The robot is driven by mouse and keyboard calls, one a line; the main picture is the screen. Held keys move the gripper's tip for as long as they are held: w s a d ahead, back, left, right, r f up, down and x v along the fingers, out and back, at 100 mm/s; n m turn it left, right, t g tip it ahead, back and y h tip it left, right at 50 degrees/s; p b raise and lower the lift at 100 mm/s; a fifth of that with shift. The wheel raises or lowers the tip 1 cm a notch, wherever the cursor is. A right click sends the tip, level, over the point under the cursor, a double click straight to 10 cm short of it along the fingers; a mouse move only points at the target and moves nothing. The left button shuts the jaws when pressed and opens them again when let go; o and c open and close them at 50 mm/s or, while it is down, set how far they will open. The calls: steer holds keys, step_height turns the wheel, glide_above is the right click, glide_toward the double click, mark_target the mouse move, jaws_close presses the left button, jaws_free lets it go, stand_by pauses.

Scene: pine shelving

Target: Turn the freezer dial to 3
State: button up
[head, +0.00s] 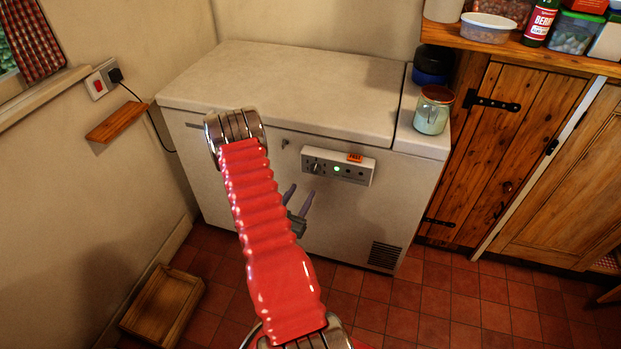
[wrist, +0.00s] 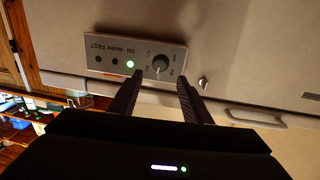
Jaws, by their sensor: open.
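The freezer (head: 290,90) is a white chest with a closed lid. Its control panel (head: 360,176) is on the front and holds the dial (head: 316,167), a dark round knob. In the wrist view the dial (wrist: 160,64) shows larger, with a pale pointer line toward the picture's bottom; the numbers around it are too small to read surely. My gripper (head: 300,191) is open and empty, below and left of the panel in the head view. In the wrist view my gripper's fingertips (wrist: 159,78) lie on either side below the dial, apparently short of it.
A green lamp (head: 337,169) is lit beside the dial. A small lock (wrist: 203,83) and lid handle (wrist: 255,118) are near. A jar (head: 434,110) stands on the freezer's right end. A wooden crate (head: 163,305) is on the tiled floor at left.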

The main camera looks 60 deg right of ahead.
mark_target(314, 172)
steer(key=d, duration=0.9)
steer(key=shift+w+d, duration=0.15)
steer(key=shift+w, duration=0.15)
steer(key=c, duration=1)
